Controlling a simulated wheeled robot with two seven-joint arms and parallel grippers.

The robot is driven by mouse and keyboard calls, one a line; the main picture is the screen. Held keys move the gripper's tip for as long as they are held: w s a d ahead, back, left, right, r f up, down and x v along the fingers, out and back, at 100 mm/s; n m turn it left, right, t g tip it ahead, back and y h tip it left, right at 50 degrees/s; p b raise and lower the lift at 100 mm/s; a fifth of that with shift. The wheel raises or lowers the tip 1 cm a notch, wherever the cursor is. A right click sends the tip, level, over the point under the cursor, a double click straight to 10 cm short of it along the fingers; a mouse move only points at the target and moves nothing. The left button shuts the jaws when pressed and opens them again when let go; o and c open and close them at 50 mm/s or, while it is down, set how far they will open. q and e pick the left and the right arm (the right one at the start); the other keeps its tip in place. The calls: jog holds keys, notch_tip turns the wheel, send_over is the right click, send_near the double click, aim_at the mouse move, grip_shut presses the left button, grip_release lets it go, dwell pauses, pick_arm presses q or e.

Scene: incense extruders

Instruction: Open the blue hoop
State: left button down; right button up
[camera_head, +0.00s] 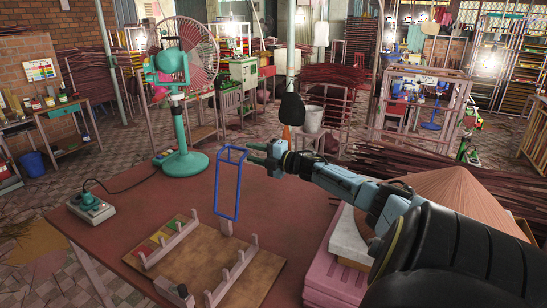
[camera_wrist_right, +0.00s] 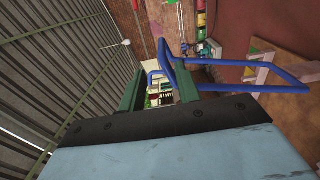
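The blue hoop (camera_head: 239,188) is a thin rectangular frame. It stands roughly upright over a wooden board (camera_head: 190,258) on the red-brown table, its lower end by a grey post (camera_head: 226,228). My right gripper (camera_head: 248,154) is at the hoop's upper right side, its two green fingers pointing left. In the right wrist view the fingers (camera_wrist_right: 158,88) are apart, and part of the hoop (camera_wrist_right: 285,89) shows in the gap while the rest extends right. I cannot tell whether a finger touches it. My left gripper is not in view.
A green fan (camera_head: 186,160) stands at the table's back, with a socket box (camera_head: 91,208) at the left edge. Grey posts and coloured patches sit on the board. A conical straw hat (camera_head: 450,200) and pink stack (camera_head: 330,275) lie at the right.

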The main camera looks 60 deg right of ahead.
jog(key=s, duration=0.6)
jog(key=shift+s+d+p, duration=0.25)
jog(key=shift+s+p, duration=0.1)
jog(key=shift+p, duration=0.05)
jog(key=shift+r, duration=0.1)
dwell(0.3)
